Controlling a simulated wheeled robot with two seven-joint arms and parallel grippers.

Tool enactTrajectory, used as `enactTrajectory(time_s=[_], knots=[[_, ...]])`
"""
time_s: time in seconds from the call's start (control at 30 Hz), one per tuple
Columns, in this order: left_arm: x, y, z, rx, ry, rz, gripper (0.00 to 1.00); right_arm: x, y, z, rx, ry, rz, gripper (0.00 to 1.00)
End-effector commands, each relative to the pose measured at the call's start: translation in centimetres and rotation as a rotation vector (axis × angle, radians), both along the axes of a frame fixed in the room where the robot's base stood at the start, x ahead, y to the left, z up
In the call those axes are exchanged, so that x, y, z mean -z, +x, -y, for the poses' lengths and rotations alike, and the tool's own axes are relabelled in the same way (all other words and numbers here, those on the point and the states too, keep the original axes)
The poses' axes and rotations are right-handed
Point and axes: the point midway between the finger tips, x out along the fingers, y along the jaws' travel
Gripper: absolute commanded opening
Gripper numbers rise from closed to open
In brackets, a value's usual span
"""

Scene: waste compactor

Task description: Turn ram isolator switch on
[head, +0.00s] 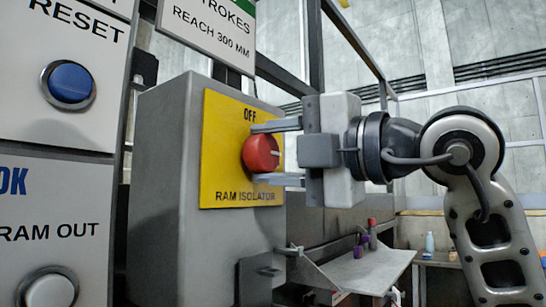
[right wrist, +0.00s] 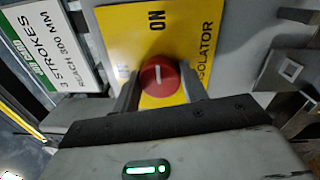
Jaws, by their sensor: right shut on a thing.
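The ram isolator switch is a round red knob (head: 260,153) on a yellow plate (head: 225,160) fixed to a grey box. The plate reads OFF above the knob and RAM ISOLATOR below. My right gripper (head: 262,153) comes from the right, with one finger above and one below the knob, shut on it. In the right wrist view the red knob (right wrist: 159,76) sits between the fingertips. The white line on its face lies along the direction of the ON label (right wrist: 157,20), not towards the OFF label at left. My left gripper is out of view.
At left is a panel with a blue RESET button (head: 70,83) and a pale RAM OUT button (head: 47,288). A sign (head: 212,30) hangs above the grey box (head: 160,170). A shelf (head: 360,268) and a small bracket (head: 262,272) are low at right.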

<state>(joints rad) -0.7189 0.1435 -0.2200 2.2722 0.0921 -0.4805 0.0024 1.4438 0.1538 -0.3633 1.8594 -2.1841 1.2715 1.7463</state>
Motion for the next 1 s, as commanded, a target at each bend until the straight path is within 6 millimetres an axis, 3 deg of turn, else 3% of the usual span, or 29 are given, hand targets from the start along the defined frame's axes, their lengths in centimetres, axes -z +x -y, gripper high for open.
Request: enactTrajectory(time_s=[0.5, 0.53, 0.6, 1.0], knots=[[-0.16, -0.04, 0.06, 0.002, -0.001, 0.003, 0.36, -0.1, 0.0, 0.04, 0.0, 0.016, -0.017, 0.2], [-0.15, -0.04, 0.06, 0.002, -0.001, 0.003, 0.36, -0.1, 0.01, 0.05, 0.0, 0.016, -0.017, 0.46], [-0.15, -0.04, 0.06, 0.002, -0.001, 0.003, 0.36, -0.1, 0.01, 0.05, 0.0, 0.015, -0.017, 0.64], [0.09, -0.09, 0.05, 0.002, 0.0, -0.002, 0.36, -0.03, 0.01, 0.02, 0.001, 0.013, -0.015, 0.64]])
